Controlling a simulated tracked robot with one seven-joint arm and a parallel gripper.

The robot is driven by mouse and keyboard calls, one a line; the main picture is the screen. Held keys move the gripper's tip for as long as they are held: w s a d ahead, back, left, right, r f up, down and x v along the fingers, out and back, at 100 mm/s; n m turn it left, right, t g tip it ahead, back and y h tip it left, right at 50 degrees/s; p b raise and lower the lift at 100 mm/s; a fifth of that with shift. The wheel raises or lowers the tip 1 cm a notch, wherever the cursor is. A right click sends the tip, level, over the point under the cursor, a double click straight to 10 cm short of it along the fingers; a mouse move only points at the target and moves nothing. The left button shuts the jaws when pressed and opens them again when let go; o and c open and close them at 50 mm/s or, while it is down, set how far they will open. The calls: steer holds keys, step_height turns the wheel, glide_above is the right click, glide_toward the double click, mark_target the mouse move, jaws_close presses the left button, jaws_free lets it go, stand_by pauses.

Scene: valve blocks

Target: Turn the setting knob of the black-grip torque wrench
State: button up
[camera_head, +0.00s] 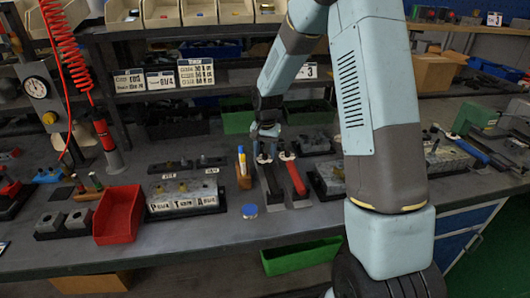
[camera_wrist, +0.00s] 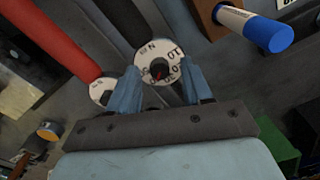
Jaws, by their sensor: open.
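The black-grip torque wrench (camera_head: 271,182) lies in a dark holder on the bench. Its white, numbered setting knob (camera_wrist: 158,60) carries a small red mark and shows in the wrist view between the fingers; its dark grip (camera_wrist: 108,22) runs to the upper left. A red-grip wrench (camera_head: 297,178) lies beside it, and its white dial (camera_wrist: 102,91) is just left of my left finger. My gripper (camera_head: 265,150) is open at the knob end, with blue fingertips (camera_wrist: 161,75) on either side of the knob. I cannot tell whether they touch it.
A wooden block with markers (camera_head: 243,170) stands close left of the wrench; a blue-capped marker (camera_wrist: 262,32) shows upper right in the wrist view. A round blue-topped tin (camera_head: 249,211) is in front. Valve blocks (camera_head: 182,196) and a red bin (camera_head: 119,215) are further left.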

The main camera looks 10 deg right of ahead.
steer(key=shift+f, duration=0.15)
jaws_close()
stand_by(0.4)
